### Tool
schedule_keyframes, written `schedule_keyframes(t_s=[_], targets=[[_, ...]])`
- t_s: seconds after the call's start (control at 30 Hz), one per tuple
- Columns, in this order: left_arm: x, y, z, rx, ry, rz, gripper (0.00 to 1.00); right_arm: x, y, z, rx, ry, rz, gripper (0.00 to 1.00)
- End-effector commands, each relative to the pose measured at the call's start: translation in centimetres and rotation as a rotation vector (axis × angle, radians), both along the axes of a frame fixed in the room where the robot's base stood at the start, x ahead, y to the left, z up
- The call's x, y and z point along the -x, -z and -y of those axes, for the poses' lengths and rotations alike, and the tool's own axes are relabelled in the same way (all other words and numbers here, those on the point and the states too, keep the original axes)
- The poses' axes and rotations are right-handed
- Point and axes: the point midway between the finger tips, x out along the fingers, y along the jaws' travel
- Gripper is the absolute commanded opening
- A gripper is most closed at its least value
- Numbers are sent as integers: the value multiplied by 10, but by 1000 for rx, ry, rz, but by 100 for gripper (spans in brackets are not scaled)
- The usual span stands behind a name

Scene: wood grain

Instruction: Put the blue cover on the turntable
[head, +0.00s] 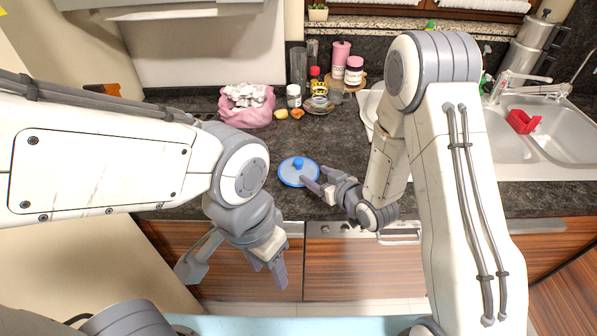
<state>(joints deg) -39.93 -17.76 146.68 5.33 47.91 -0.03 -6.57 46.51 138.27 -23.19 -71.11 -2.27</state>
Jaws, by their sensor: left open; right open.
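The blue cover (294,178) is a round lid with a blue rim and a blue knob. It lies flat on the dark counter, near its front edge. My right gripper (319,179) is open at the cover's right side. One fingertip overlaps the cover's edge in the picture; I cannot tell whether it touches. My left gripper (267,272) is open and empty, pointing down in front of the cabinet fronts. A brown round board (361,84), which looks like the turntable, stands at the back under jars that partly hide it.
A pink bag (247,117) stands at the back left of the counter. Several jars and small items, including a white jar (293,96), crowd the back middle. A sink (560,140) with a red item (522,122) is at the right. The counter left of the cover is clear.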

Motion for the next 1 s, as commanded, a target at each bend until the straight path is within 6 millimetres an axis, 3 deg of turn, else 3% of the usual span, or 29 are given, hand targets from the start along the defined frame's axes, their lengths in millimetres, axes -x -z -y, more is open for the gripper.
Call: schedule_keyframes(t_s=[0.8,1.0], targets=[[0,-37,0,0,-2,0,50,-77,34,-44,-10,0,10,71],[0,-38,0,0,-2,0,50,-84,39,-48,-10,2,9,71]])
